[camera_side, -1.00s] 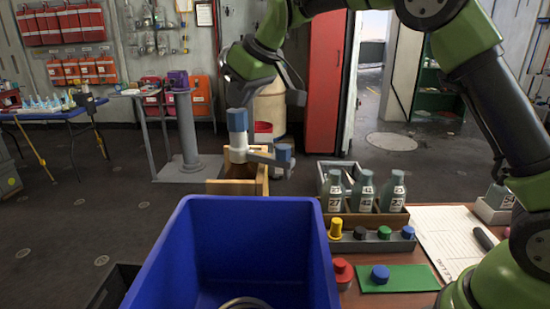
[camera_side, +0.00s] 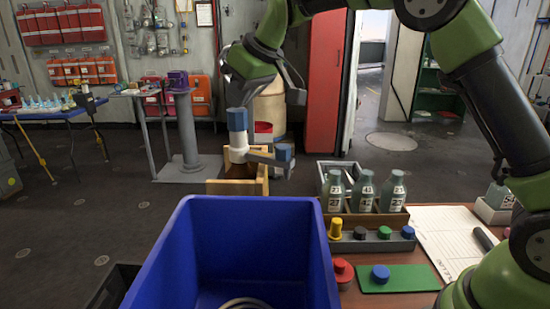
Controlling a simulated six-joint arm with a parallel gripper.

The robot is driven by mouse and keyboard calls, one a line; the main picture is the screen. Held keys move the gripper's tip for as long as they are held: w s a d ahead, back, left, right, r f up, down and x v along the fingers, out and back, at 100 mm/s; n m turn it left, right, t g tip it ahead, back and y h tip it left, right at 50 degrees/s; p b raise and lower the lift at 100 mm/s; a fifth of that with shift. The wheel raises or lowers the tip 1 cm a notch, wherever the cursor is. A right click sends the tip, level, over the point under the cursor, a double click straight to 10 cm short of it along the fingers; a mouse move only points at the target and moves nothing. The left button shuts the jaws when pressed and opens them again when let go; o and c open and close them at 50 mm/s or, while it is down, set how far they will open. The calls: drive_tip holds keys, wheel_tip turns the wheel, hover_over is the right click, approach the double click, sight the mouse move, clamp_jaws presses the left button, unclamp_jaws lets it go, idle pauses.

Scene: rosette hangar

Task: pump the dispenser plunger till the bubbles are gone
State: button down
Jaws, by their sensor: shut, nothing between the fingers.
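The dispenser (camera_side: 239,153) stands upright at a wooden box, left of centre, behind the blue bin. Its plunger has a blue head (camera_side: 237,119) on top, with a pale section below it. A grey arm reaches from the dispenser to the right and ends in a blue piece (camera_side: 284,152). My gripper (camera_side: 243,98) is shut and empty, pointing down just above the plunger head. I cannot tell whether it touches the head. No bubbles can be made out at this size.
A large blue bin (camera_side: 190,255) fills the front. The wooden box (camera_side: 216,187) is behind it. At the right, a rack holds several bottles (camera_side: 363,192) beside coloured knobs (camera_side: 383,232), a green plate (camera_side: 410,279) and a paper sheet (camera_side: 441,235).

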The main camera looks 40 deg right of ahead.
drive_tip(key=shift+r, duration=2.9)
